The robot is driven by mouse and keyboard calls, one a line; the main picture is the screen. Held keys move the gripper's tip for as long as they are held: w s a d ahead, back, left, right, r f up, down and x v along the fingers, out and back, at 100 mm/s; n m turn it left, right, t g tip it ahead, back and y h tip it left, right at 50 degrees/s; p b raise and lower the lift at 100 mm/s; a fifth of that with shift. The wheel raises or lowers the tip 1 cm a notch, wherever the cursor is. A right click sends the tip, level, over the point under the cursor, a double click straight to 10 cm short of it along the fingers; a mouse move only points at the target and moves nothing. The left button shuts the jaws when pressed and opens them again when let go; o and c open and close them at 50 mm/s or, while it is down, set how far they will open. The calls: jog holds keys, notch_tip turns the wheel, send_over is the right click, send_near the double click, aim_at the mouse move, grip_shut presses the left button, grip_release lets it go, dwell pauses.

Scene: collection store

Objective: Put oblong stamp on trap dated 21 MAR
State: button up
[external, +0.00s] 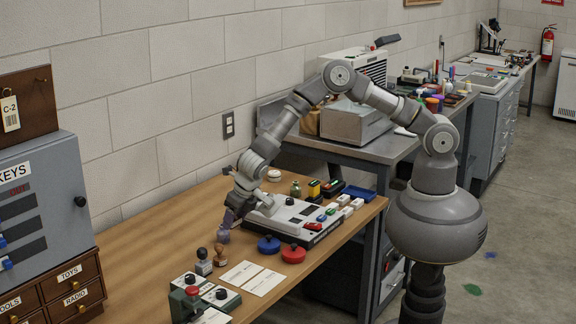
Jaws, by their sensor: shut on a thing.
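My gripper (226,226) is shut on a small greyish-purple thing (223,237), held low over the wooden table. Its shape is too small to tell whether it is the oblong stamp. Two upright stamps stand left of the cards, one grey and dark (204,264) and one with a brown wooden handle (220,256). Flat pale cards lie to the front: one (241,274), one to its right (264,282) and one at the front edge (212,317). They may be the traps; no date is readable.
A blue round pad or lid (269,244) and a red one (293,254) lie right of my gripper. A grey-white tray device (290,222) and small boxes stand behind. Green-based devices (186,299) are in front. The left table surface (150,240) is clear.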

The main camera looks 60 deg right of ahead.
jog(key=r, duration=0.3)
jog(key=d+r, duration=0.1)
jog(key=r, duration=0.1)
jog(key=shift+w, duration=0.3)
jog(key=w+d+m+b, duration=0.1)
jog(key=w+d, duration=0.2)
jog(key=d, duration=0.9)
jog(key=w+d+m+h, duration=0.1)
jog(key=w+d, duration=0.3)
jog(key=d, duration=0.8)
jog(key=w+d+m+b, duration=0.1)
jog(key=w+d, duration=0.2)
jog(key=d, duration=1)
jog(key=s+d+m, duration=0.1)
jog(key=s+d, duration=0.1)
jog(key=d, duration=1.1)
jog(key=b, duration=0.3)
send_over(273, 172)
jog(key=s, duration=0.2)
jog(key=shift+h, duration=0.4)
notch_tip(273, 172, down, 8)
jog(key=shift+w+a, duration=0.15)
jog(key=shift+w, duration=0.15)
notch_tip(273, 172, down, 4)
jog(key=b, duration=0.2)
jog(key=shift+w+r+b, duration=0.1)
jog(key=shift+r+b, duration=0.05)
jog(key=shift+b, duration=0.15)
jog(key=shift+r+m, duration=0.15)
jog(key=shift+m, duration=0.15)
